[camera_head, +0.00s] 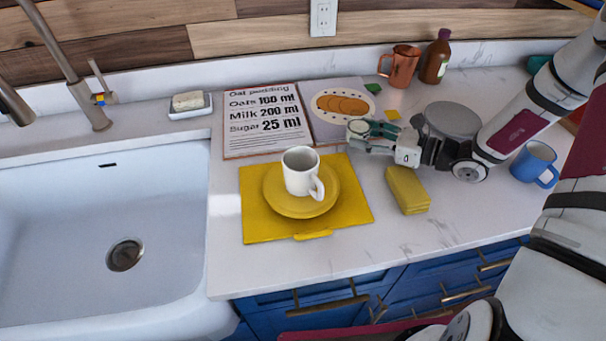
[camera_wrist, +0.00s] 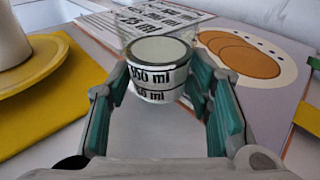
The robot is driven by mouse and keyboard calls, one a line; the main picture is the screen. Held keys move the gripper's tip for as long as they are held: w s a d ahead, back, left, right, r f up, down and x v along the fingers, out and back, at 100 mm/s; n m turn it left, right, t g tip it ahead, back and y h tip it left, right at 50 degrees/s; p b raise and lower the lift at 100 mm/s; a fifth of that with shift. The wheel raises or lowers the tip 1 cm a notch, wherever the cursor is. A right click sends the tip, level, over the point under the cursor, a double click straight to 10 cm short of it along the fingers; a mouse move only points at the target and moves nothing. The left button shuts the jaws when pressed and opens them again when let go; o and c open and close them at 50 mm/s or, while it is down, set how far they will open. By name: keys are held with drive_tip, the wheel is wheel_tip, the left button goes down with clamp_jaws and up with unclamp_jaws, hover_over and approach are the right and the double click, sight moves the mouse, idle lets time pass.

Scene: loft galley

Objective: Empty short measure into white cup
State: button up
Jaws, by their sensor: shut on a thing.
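The white cup (camera_head: 298,178) stands upright on a yellow saucer (camera_head: 272,205) on a yellow mat (camera_head: 350,212). In the wrist view a part of the cup (camera_wrist: 10,45) shows at the left edge. My gripper (camera_wrist: 165,85) is shut on a clear measure (camera_wrist: 158,90) with black ml markings and pale contents. The measure looks upright between the green finger pads. In the head view my gripper (camera_head: 368,131) is right of the cup, over the lower edge of the recipe book, and the measure is hard to make out there. Its height above the counter is unclear.
The open recipe book (camera_head: 265,120) lies behind the mat. A yellow sponge (camera_head: 408,190) lies right of it. A blue mug (camera_head: 535,162), a copper mug (camera_head: 402,65) and a brown bottle (camera_head: 436,58) stand to the right. The sink (camera_head: 90,220) is at left.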

sight(369, 120)
drive_tip(key=shift+s+f, duration=0.35)
drive_tip(key=shift+f, duration=0.45)
drive_tip(key=s+r+p, duration=0.2)
drive_tip(key=r+p, duration=0.1)
drive_tip(key=s+r+p, duration=0.1)
drive_tip(key=r+p, duration=0.1)
drive_tip(key=shift+r, duration=0.15)
drive_tip(key=shift+w+a+r+m+t+h, duration=0.2)
drive_tip(key=shift+w+m+t+h, duration=0.25)
drive_tip(key=shift+w+m+t, duration=0.1)
drive_tip(key=shift+w+a+r+m+t+h, duration=0.15)
drive_tip(key=shift+w+m+t+h, duration=0.3)
drive_tip(key=shift+m+t, duration=0.1)
drive_tip(key=shift+w+d+m+t+h, duration=0.1)
drive_tip(key=shift+w+m+t+h, duration=0.4)
drive_tip(key=shift+m+t+h, duration=0.2)
drive_tip(key=shift+w+d+f+m+t+h, duration=0.2)
drive_tip(key=shift+w+f+m+t+h, duration=0.1)
drive_tip(key=shift+m+h, duration=0.45)
drive_tip(key=shift+d+r+h, duration=0.1)
drive_tip(key=shift+r+h, duration=0.05)
drive_tip(key=shift+h, duration=0.2)
